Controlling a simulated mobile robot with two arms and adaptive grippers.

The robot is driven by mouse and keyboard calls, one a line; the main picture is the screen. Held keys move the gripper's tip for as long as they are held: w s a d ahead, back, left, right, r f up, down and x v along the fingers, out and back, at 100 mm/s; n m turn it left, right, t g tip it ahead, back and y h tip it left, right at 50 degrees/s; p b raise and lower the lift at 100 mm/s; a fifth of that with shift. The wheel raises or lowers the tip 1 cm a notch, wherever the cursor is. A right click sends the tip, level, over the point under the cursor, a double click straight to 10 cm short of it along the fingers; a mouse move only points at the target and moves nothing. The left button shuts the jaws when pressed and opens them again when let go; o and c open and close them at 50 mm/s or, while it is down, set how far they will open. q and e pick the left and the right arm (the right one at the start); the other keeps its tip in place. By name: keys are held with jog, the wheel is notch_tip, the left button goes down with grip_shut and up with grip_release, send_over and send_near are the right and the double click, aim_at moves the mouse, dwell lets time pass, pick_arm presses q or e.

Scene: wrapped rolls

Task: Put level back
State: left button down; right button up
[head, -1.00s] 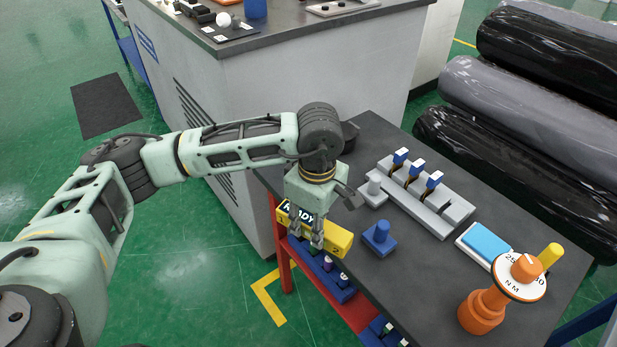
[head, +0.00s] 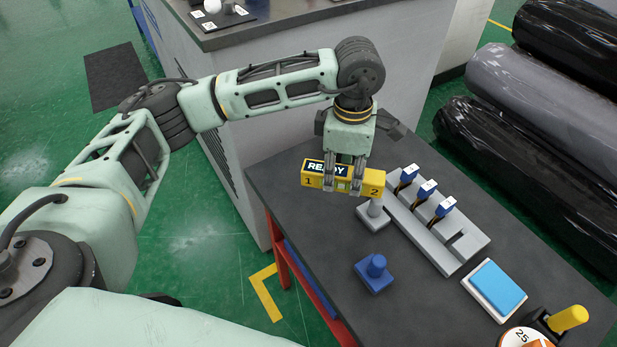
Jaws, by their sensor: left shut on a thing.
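The level is a yellow bar (head: 374,184) with a black "READY" panel and the digits 1 and 2 on its face. My left gripper (head: 343,188) is shut on the middle of the level and holds it roughly horizontal. My right gripper is not in view.
A grey rack (head: 455,252) holds several blue-topped items (head: 427,189) and has an empty slot. A blue knobbed block (head: 375,272), a light-blue pad (head: 497,285) and an orange-white dial (head: 527,338) stand on the table. Wrapped rolls (head: 540,85) lie behind at right.

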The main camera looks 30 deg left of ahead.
pick_arm(q)
jog(key=a+f+p, duration=0.1)
jog(key=a+f, duration=0.1)
jog(key=a, duration=0.1)
jog(key=w+a+f+p, duration=0.1)
jog(key=a+f, duration=0.1)
jog(key=a, duration=0.1)
jog(key=w+a+f+p, duration=0.1)
jog(key=a, duration=0.3)
jog(key=shift+a+f, duration=0.1)
jog(key=shift+f, duration=0.3)
jog(key=shift+w+a+f+p, duration=0.1)
jog(key=shift+a+f+p, duration=0.1)
jog(key=shift+p, duration=0.1)
jog(key=shift+f, duration=0.25)
notch_tip(320, 180, down, 3)
jog(key=shift+f+p, duration=0.1)
jog(key=shift+p, duration=0.75)
jog(key=shift+f, duration=0.25)
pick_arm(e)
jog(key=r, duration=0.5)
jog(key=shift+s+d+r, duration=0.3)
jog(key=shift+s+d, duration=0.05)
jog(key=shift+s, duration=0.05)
pick_arm(q)
jog(key=shift+f, duration=0.1)
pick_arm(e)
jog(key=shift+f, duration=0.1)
